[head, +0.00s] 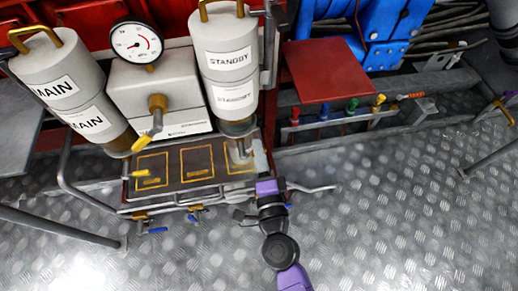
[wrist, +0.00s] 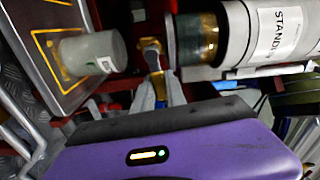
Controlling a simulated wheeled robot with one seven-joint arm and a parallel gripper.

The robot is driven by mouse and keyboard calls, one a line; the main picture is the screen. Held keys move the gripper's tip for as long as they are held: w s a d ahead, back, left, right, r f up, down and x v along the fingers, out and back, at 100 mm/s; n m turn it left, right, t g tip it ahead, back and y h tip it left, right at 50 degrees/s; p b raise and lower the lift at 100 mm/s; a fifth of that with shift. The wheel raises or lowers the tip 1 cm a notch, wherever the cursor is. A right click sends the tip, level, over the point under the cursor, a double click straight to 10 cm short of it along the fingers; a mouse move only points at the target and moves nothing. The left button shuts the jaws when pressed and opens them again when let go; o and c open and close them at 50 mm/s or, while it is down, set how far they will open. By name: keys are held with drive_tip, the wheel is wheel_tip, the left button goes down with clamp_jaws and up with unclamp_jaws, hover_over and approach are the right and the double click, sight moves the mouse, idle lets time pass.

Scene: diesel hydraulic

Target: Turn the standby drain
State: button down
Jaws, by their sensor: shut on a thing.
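The white STANDBY canister (head: 228,60) stands upright at the centre top of the head view, with a dark bowl under it. In the wrist view its amber bowl (wrist: 197,38) shows beside a small brass drain fitting (wrist: 149,46). My gripper (wrist: 157,84) reaches that fitting, its pale fingers shut around a small blue piece, apparently the drain handle (wrist: 174,88). In the head view my gripper (head: 268,187) is at the right end of the tray, and its fingertips are hard to make out. A grey cup (wrist: 88,52) stands on the tray under the canister, beside my fingers.
The MAIN canister (head: 70,90) and a pressure gauge (head: 136,43) stand to the left. The tray (head: 170,160) has yellow-outlined panels and a pipe rail in front. Blue-handled valves (head: 152,231) hang below it. A red plate (head: 325,72) lies right. The floor in front is clear.

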drive_tip(key=n+p, duration=0.1)
drive_tip(key=r+n+p, duration=0.1)
drive_tip(key=n+p, duration=0.1)
drive_tip(key=shift+s+a+r, duration=0.1)
drive_tip(key=shift+a+r, duration=0.05)
drive_tip(key=shift+r, duration=0.15)
drive_tip(key=shift+a+r+n+p, duration=0.1)
drive_tip(key=shift+n+p, duration=0.75)
drive_tip(key=shift+n, duration=0.15)
drive_tip(key=c, duration=1.4)
unclamp_jaws()
drive_tip(key=shift+o, duration=0.2)
drive_tip(key=v, duration=0.8)
drive_tip(key=shift+p, duration=0.3)
